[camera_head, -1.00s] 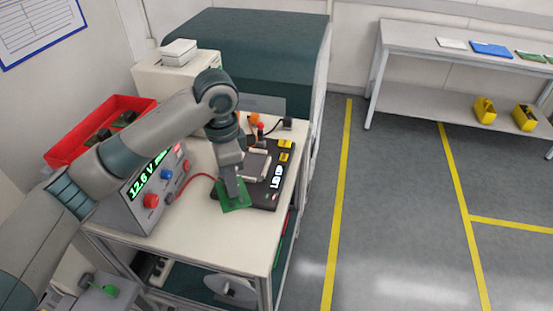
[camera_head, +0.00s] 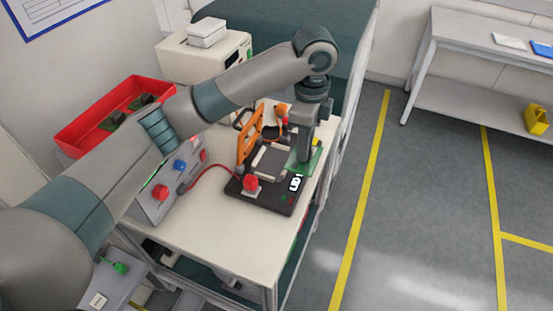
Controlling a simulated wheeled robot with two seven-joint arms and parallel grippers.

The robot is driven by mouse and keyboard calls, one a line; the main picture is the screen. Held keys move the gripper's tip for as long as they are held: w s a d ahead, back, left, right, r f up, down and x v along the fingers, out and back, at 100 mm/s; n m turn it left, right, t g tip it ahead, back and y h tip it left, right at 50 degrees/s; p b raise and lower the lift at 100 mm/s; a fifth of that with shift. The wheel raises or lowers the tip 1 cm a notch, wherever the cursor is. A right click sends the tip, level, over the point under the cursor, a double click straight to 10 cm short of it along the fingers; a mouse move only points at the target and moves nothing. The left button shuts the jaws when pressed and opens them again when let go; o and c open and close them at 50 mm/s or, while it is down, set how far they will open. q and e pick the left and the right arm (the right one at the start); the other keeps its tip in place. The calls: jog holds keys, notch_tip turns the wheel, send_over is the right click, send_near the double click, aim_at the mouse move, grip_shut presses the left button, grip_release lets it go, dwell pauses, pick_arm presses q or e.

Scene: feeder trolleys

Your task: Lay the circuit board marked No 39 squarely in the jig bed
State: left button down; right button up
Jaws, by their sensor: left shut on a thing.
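My left gripper (camera_head: 303,158) is shut on a green circuit board (camera_head: 311,163), with its fingers pointing down. The board is over the right side of the black jig (camera_head: 262,198); I cannot tell whether it touches the jig. No number on the board can be read. The jig stands on the trolley top. Its pale grey bed (camera_head: 270,161) is left of the board and looks empty. An orange lever frame (camera_head: 249,137) stands upright at the bed's left. A red button (camera_head: 250,183) is at the jig's front left. My right gripper is not in view.
A power supply (camera_head: 158,195) stands left of the jig, with a red cable running to it. A red bin (camera_head: 112,115) with boards is behind that. A cream box (camera_head: 190,66) stands at the back. The trolley top's front (camera_head: 205,240) is clear.

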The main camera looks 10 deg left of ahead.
pick_arm(q)
jog(key=p, duration=0.4)
send_over(273, 162)
notch_tip(273, 162, down, 7)
jog(key=shift+a, duration=0.1)
jog(key=shift+f, duration=0.1)
jog(key=shift+f+p, duration=0.85)
jog(key=shift+f, duration=1.1)
jog(key=shift+f, duration=0.2)
jog(key=c, duration=1.7)
grip_release()
jog(key=shift+o, duration=0.2)
jog(key=shift+r, duration=0.1)
